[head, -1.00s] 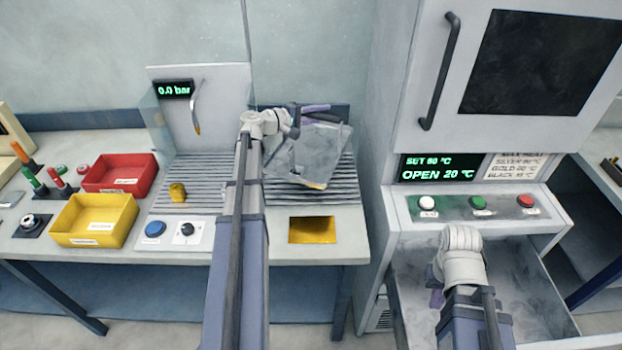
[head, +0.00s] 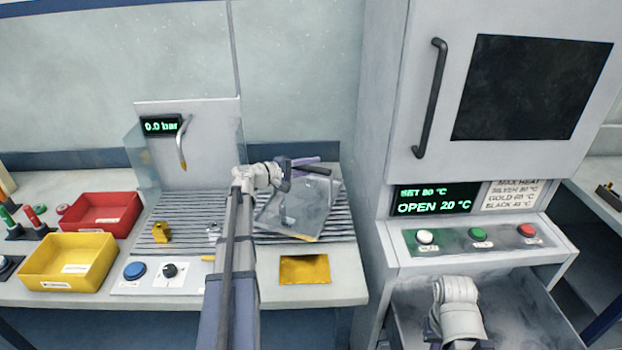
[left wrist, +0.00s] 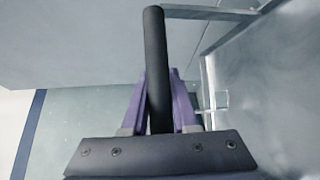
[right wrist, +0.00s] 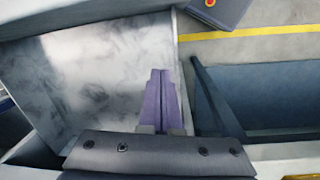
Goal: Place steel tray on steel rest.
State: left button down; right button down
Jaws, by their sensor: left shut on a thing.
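My left gripper (head: 305,167) is shut on the black handle of a grey steel tray (head: 290,215). The tray hangs tilted over the right part of the ridged grey bench surface (head: 335,226); I cannot tell whether it touches. In the left wrist view the black handle (left wrist: 154,70) stands between the purple fingers. I cannot single out the steel rest; the ridged surface is partly hidden by my arm and the tray. My right gripper's fingers (right wrist: 160,90) are together and empty in the right wrist view, above the grey drawer-like tray below the oven.
A yellow plate (head: 304,269) lies at the bench front. A yellow block (head: 161,232) stands on the ridges at left, near red (head: 100,213) and yellow (head: 68,262) bins. A grey panel (head: 200,150) with a lever stands behind. The oven cabinet (head: 400,130) rises at right.

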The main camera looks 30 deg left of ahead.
pick_arm(q)
notch_tip(320, 180, down, 4)
jog(key=b, duration=0.3)
jog(key=shift+r, duration=0.35)
jog(key=c, duration=0.7)
grip_release()
jog(key=p+v, duration=0.2)
jog(key=v, duration=1)
